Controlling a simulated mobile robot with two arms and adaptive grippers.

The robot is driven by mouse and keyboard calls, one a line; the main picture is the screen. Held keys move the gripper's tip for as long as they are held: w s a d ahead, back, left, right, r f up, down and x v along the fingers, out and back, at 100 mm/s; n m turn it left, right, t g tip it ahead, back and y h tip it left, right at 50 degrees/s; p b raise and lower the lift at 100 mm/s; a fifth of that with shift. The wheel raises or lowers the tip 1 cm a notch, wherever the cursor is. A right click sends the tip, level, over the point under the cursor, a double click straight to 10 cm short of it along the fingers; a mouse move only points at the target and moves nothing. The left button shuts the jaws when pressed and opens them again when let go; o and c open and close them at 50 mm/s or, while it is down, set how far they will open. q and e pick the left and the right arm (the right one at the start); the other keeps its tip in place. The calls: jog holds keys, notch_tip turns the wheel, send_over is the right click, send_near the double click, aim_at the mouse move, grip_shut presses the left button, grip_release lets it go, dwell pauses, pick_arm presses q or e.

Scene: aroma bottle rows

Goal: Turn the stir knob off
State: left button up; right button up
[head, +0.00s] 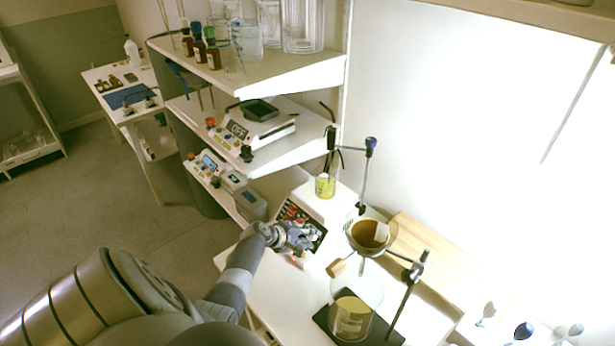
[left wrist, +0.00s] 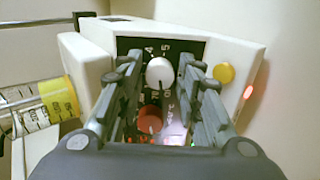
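My left gripper (head: 300,238) is at the front of a white stirring device (head: 307,195) on the bench. In the left wrist view its two dark fingers (left wrist: 160,80) are apart, one on each side of a white round knob (left wrist: 160,72). I cannot tell whether they touch it. A red knob (left wrist: 150,118) sits nearer the gripper on the same black panel (left wrist: 190,50). The labels are too small to tell which knob is for stirring. A yellow button (left wrist: 224,74) and a lit red light (left wrist: 248,92) are to the right. My right gripper is out of view.
A beaker of yellow liquid (head: 325,187) stands on the device; its yellow also shows in the left wrist view (left wrist: 58,98). A funnel (head: 369,234) on a stand is close to the right, above a flask (head: 352,318).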

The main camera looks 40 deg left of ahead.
pick_arm(q)
jog(key=v, duration=1.2)
dwell(0.3)
dwell(0.6)
